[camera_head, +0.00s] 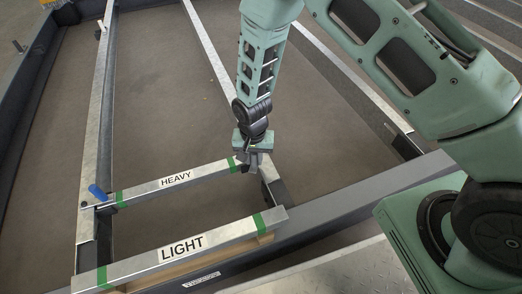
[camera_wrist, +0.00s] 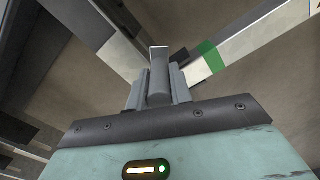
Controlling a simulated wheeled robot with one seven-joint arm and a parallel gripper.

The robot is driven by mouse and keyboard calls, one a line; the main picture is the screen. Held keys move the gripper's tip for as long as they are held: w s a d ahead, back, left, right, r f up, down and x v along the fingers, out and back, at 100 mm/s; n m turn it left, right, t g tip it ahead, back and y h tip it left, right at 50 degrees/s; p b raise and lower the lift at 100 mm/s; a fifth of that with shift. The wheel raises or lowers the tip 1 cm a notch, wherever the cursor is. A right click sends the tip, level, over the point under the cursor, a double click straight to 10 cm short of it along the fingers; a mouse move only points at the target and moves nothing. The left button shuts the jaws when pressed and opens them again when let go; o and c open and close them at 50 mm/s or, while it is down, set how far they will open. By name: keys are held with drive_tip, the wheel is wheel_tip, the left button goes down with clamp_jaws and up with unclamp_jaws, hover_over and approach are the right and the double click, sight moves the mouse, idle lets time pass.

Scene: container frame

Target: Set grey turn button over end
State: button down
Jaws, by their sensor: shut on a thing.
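My gripper (camera_head: 252,166) is at the right end of the bar labelled HEAVY (camera_head: 176,180). In the wrist view my gripper (camera_wrist: 158,92) has its two grey fingers closed on a narrow upright grey piece, which looks like the grey turn button (camera_wrist: 159,62). In the head view the button is mostly hidden by the fingers. The bar's end with a green band (camera_wrist: 208,54) shows just right of the fingers in the wrist view. I cannot tell whether the button lies over that end.
The bar labelled LIGHT (camera_head: 182,247) lies nearer, with wood under its right part. A blue handle (camera_head: 97,192) stands at the left end of the HEAVY bar. Long metal rails (camera_head: 98,120) run away on both sides. Brown floor shows open between them.

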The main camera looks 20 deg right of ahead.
drive_tip(key=w+m+p, duration=0.1)
drive_tip(key=m+p, duration=0.1)
drive_tip(key=w+a+m+p, duration=0.1)
drive_tip(key=m+p, duration=0.1)
drive_tip(key=w+a+m+p, duration=0.1)
drive_tip(key=m, duration=0.2)
drive_tip(key=shift+a+r+p, duration=0.15)
drive_tip(key=shift+a+p, duration=0.1)
drive_tip(key=shift+p, duration=0.15)
drive_tip(key=shift+w+a+m+p, duration=0.1)
drive_tip(key=shift+w+m+p, duration=0.3)
drive_tip(key=shift+m, duration=0.4)
drive_tip(key=shift+w+a+m+p, duration=0.1)
drive_tip(key=shift+w+m+p, duration=0.3)
drive_tip(key=shift+m, duration=0.4)
drive_tip(key=c, duration=1.3)
unclamp_jaws()
drive_tip(key=shift+o, duration=0.2)
